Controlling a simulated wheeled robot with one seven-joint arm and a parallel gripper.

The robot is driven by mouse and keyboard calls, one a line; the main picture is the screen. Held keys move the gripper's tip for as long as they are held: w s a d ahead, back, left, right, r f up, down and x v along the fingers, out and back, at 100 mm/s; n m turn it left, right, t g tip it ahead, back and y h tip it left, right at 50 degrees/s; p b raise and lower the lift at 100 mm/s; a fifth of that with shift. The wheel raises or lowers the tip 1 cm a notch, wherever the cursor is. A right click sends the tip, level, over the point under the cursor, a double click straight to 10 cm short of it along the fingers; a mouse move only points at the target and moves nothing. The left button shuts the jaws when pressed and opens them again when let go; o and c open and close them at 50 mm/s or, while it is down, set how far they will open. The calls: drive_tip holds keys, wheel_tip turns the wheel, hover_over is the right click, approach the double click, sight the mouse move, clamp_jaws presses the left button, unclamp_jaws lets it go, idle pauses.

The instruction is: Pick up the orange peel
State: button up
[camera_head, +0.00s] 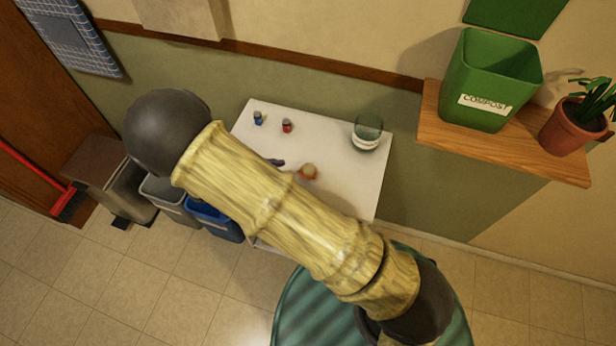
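The orange peel (308,172) is a small orange piece with a pale top. It lies on the white table (334,141), just right of my yellow arm link. A small dark piece (276,162) shows at the arm's edge, left of the peel and apart from it. I cannot tell whether it is part of my gripper or a loose object. No gripper fingers show clearly, as my arm covers that part of the table.
A blue jar (258,118), a red jar (287,126) and a glass container (367,133) stand on the table. A green compost bin (488,82) and potted plant (572,121) stand on a wooden shelf (436,115). Floor bins (214,220) are at left.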

sight(308, 170)
drive_tip(key=a+f+n+t, duration=0.2)
drive_tip(key=a, duration=0.1)
drive_tip(key=a+n+t, duration=0.1)
drive_tip(key=shift+s+a+f+b, duration=0.15)
drive_tip(key=shift+f+b, duration=0.15)
drive_tip(key=shift+f, duration=0.1)
drive_tip(key=p+x, duration=0.3)
drive_tip(key=x, duration=0.8)
drive_tip(key=shift+d, duration=0.4)
drive_tip(key=shift+w+d+f, duration=0.15)
drive_tip(key=shift+w+f, duration=0.05)
drive_tip(key=shift+w, duration=0.1)
drive_tip(key=p+x, duration=0.2)
drive_tip(key=x, duration=0.3)
drive_tip(key=shift+s+d+f, duration=0.1)
drive_tip(key=shift+d, duration=0.05)
drive_tip(key=shift+c, duration=0.2)
